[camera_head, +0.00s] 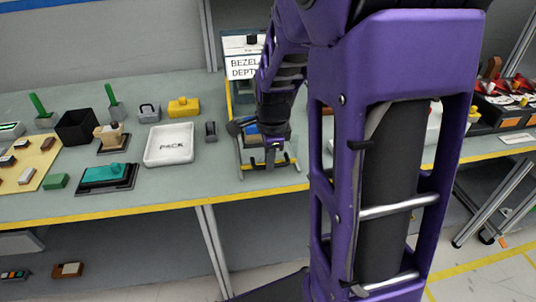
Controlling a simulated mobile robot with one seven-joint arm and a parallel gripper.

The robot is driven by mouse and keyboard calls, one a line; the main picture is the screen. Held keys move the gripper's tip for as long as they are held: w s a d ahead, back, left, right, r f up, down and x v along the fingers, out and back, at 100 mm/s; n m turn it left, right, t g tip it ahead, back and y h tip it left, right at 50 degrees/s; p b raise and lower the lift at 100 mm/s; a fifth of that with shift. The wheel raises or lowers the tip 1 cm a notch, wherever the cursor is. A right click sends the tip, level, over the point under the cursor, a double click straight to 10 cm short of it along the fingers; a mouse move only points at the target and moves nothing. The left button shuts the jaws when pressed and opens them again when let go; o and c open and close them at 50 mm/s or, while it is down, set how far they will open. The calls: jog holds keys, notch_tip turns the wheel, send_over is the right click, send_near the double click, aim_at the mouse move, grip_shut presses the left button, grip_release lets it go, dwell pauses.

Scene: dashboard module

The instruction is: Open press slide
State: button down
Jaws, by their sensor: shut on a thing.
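The press (240,90) stands on the bench behind my arm, with a white "BEZEL DEPTH" sign (243,68) at its top and a yellow-edged frame. Its slide (251,168) is low at the front, over a pale base, with a dark bar across it. A blue part (251,129) shows just behind my gripper. My gripper (275,163) points down at the front of the press and is shut on the slide's dark bar. My fingers and arm hide part of the bar and much of the press.
Left of the press are a small dark block (211,131), a white PACK tray (165,160), a yellow block (184,106) and a black bin (77,127). A teal part (104,174) sits on a dark plate. Bare bench lies in front of the PACK tray.

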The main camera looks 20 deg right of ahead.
jog(key=shift+s, duration=0.15)
jog(key=c, duration=0.9)
grip_release()
jog(key=shift+r, duration=0.1)
